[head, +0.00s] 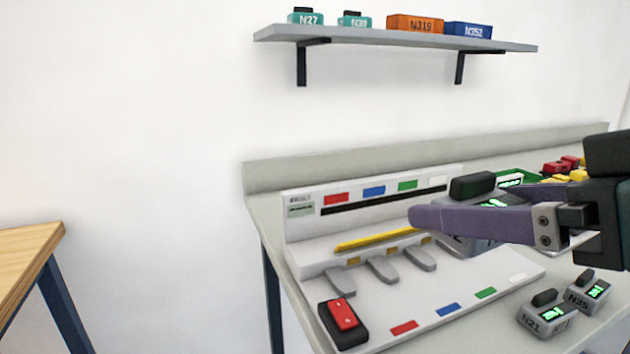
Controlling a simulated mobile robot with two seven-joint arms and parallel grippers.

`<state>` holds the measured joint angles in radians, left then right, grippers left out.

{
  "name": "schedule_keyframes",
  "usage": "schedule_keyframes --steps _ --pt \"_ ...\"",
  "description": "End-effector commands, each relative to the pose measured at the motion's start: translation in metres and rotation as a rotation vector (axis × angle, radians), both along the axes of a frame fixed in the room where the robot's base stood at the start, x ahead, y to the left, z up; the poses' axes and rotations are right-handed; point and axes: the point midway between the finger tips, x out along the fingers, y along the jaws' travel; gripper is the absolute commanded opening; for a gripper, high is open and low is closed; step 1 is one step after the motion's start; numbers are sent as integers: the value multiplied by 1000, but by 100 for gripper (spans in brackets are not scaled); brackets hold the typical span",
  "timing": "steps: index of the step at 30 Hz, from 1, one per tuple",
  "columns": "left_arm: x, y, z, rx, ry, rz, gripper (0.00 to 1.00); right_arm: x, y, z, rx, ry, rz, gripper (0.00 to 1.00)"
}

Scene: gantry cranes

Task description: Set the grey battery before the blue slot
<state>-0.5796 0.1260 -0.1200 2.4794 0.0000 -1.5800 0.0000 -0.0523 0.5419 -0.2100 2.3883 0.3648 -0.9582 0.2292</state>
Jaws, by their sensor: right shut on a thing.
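My right gripper (450,216) comes in from the right with purple fingers, shut on a grey battery (466,247) with a black handle and a green-lit display. It holds the battery over the right part of the white charging station (372,312), and the near finger hides much of it. The station's upper panel has red, blue (374,191), green and white marks, and its front strip repeats these colours, with blue (448,310) second from left. Grey tongues (382,270) stick out below a yellow bar (375,240). My left gripper is not in view.
Two grey batteries, N21 (547,317) and N35 (588,292), stand right of the station. A black block with a red top (343,314) is at its front left. A green tray (540,177) and red and yellow items lie behind my gripper. A shelf (400,38) hangs above.

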Motion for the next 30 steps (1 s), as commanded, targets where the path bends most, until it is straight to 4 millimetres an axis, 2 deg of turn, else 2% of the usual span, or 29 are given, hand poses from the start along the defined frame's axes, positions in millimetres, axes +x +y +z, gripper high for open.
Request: schedule_keyframes --steps 1,3,8,15,20,30 --pt "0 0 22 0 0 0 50 -6 -8 18 -2 3 33 19" --pt "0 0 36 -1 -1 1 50 -14 -15 32 -3 2 93 19" --pt "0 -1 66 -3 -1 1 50 -34 -27 74 -3 -2 229 19" --pt "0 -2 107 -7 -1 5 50 -64 -34 155 -10 -5 432 19" --pt "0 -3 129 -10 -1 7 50 -82 -33 207 -12 -3 544 19" --pt "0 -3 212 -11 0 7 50 -82 -34 283 0 -5 544 19"
